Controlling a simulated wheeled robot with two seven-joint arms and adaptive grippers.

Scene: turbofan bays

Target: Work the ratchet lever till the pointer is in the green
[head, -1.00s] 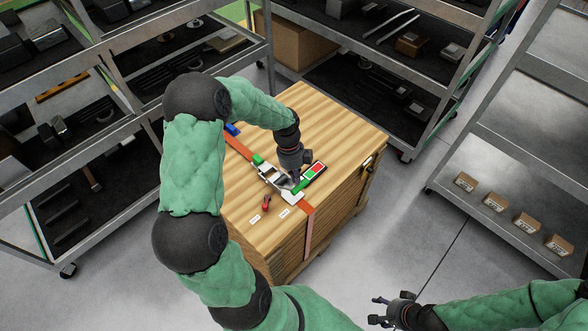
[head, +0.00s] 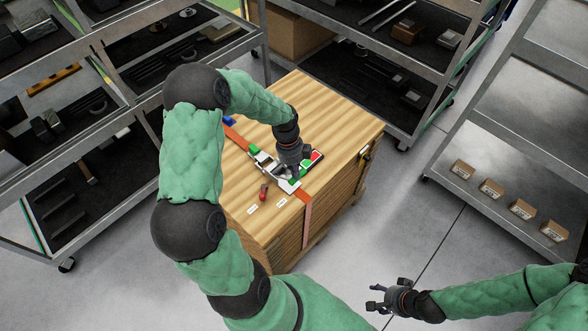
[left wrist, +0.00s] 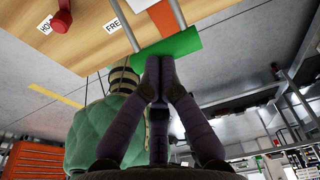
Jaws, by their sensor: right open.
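A ratchet (head: 262,163) sits on an orange strap across the wooden crate's top. Its lever has a green grip, seen in the left wrist view (left wrist: 188,43) on two metal bars. Beside the ratchet lies a dark gauge strip with a green field (head: 308,163) and a red field (head: 317,155); I cannot make out the pointer. My left gripper (head: 295,177) is at the lever's end. In the left wrist view its fingertips (left wrist: 158,60) are together against the green grip, not visibly around it. My right gripper (head: 374,297) is open and empty, away from the crate.
A red knob (head: 264,192) stands on the crate (head: 345,125) near two white labels. The orange strap (head: 307,220) hangs down the crate's front. Loaded shelves stand left and behind; a rack with small boxes (head: 491,188) stands right. Floor right of the crate is clear.

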